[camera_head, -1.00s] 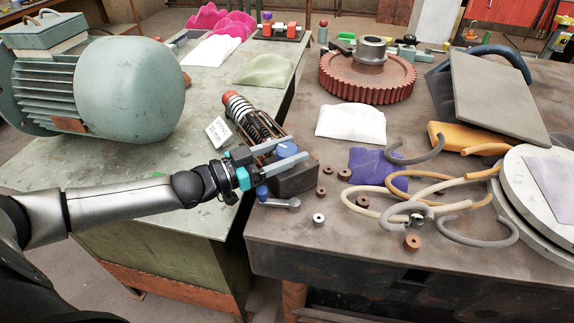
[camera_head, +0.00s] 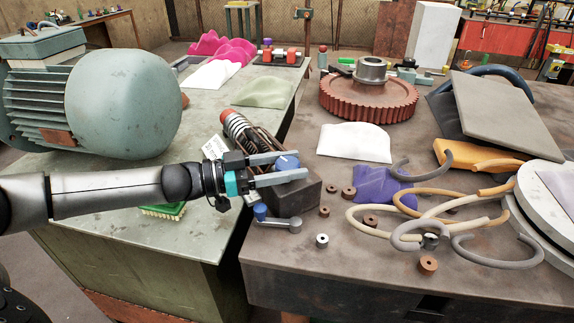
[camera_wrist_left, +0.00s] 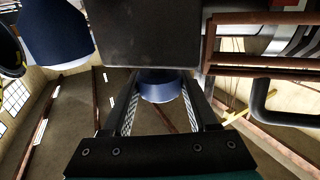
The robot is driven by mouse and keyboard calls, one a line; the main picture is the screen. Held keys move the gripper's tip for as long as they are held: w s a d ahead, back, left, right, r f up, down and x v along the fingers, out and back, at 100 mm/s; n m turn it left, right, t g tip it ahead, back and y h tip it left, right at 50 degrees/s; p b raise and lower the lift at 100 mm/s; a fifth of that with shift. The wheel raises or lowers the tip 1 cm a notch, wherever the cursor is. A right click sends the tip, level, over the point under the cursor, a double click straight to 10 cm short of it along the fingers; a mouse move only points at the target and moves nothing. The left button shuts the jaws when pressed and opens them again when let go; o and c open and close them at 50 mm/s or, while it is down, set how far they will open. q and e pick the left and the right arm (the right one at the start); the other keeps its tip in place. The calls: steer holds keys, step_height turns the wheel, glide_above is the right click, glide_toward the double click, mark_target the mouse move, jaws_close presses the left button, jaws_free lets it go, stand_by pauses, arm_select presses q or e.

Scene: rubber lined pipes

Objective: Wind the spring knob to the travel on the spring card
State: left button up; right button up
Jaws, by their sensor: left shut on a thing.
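The spring knob (camera_head: 287,163) is blue and sits on a dark block (camera_head: 297,190) at the near-left corner of the right table. My left gripper (camera_head: 294,166) is shut on the knob, one finger on each side of it. In the left wrist view the blue knob (camera_wrist_left: 160,88) shows between the two fingers, against the dark block. The spring unit (camera_head: 240,130), with a red end and dark coils, stands behind the gripper. The white spring card (camera_head: 214,147) leans beside it, partly covered by my gripper; its writing is not readable now. My right gripper is out of view.
A blue-ended grey crank (camera_head: 278,222) lies just in front of the block. Small brown rings (camera_head: 348,192) and curved hoses (camera_head: 440,215) lie to the right. A red gear (camera_head: 368,98) stands behind. A large green motor (camera_head: 120,95) fills the left table.

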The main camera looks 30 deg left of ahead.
arm_select(q)
steer(key=shift+w+a, duration=0.1)
steer(key=shift+a, duration=0.2)
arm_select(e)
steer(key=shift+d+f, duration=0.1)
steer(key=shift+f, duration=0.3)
arm_select(q)
steer(key=o, duration=1.2)
steer(key=shift+s+a, duration=0.25)
steer(key=shift+o, duration=0.8)
steer(key=shift+f, duration=0.1)
steer(key=shift+d+f, duration=0.1)
steer(key=shift+d, duration=0.05)
